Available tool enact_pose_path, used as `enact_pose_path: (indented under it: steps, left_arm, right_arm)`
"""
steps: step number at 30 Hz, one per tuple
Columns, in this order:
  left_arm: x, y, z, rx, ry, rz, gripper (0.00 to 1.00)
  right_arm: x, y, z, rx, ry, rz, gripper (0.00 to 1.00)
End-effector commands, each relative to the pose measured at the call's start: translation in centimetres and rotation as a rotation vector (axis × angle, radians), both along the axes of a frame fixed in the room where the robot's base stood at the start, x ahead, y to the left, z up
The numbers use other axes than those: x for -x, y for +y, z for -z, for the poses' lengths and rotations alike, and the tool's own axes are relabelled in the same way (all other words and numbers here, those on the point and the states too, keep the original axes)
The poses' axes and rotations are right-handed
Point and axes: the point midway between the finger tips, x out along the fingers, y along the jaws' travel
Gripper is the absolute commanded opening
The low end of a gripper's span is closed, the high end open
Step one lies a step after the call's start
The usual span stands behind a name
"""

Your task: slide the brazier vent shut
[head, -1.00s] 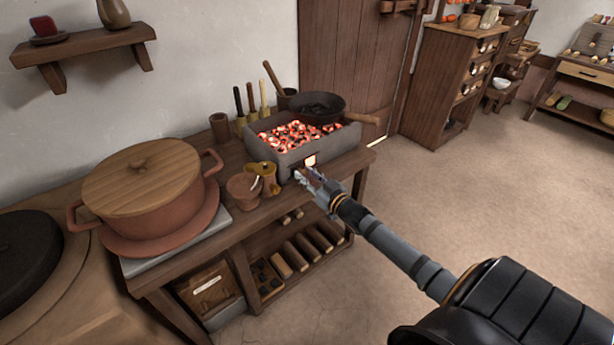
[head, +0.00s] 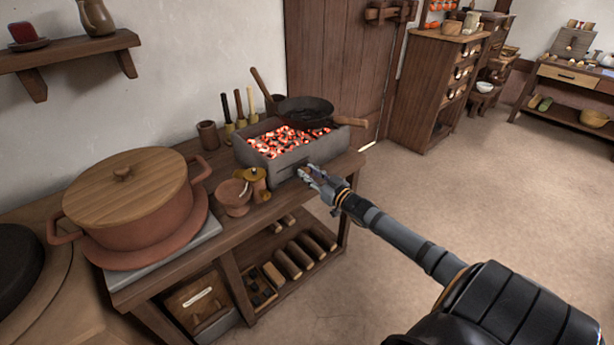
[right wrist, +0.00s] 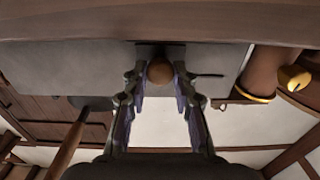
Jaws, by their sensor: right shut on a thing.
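The grey brazier (head: 278,165) stands on the wooden bench with glowing coals (head: 290,141) in its top. My right gripper (head: 308,172) is at the brazier's front wall, toward its right part. In the right wrist view the gripper (right wrist: 160,80) is shut on a round brown knob (right wrist: 159,71), one finger on each side. A dark vent plate (right wrist: 160,49) shows behind the knob, against the grey wall. No glowing opening shows in the front wall in either view now, though my gripper hides part of it. A dark slot (right wrist: 208,75) lies beside the knob. My left gripper is out of view.
A black pan (head: 304,110) rests on the brazier's back edge. A brass jug (head: 254,183) and a clay bowl (head: 233,197) stand close to its left. A large lidded pot (head: 135,215) is further left. The floor (head: 440,230) to the right is clear.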

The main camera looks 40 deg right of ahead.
Motion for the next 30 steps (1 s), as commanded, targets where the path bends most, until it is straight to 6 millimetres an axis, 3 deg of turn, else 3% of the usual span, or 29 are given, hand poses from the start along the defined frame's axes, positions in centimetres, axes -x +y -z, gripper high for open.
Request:
enact_pose_path:
  steps: [1, 2, 6, 22, 26, 30]
  left_arm:
    - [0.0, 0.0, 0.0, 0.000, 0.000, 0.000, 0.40]
    - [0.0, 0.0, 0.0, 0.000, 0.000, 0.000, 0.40]
    - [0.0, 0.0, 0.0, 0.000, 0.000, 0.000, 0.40]
    - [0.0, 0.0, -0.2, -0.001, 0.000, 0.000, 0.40]
    - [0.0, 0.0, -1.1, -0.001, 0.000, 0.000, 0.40]
    - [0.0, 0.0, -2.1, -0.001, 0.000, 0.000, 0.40]
  right_arm:
    - [-0.1, -0.3, 0.0, 0.002, 0.003, 0.005, 0.00]
    - [-0.1, -0.3, 0.0, 0.002, 0.003, 0.005, 0.30]
    - [-0.1, -0.3, -0.1, 0.002, 0.002, 0.004, 0.49]
    - [0.0, 0.3, -0.2, 0.000, 0.000, 0.002, 0.49]
    - [0.1, 2.1, -0.3, -0.005, -0.001, 0.001, 0.49]
    - [0.4, 5.3, -0.4, -0.007, -0.001, 0.001, 0.49]
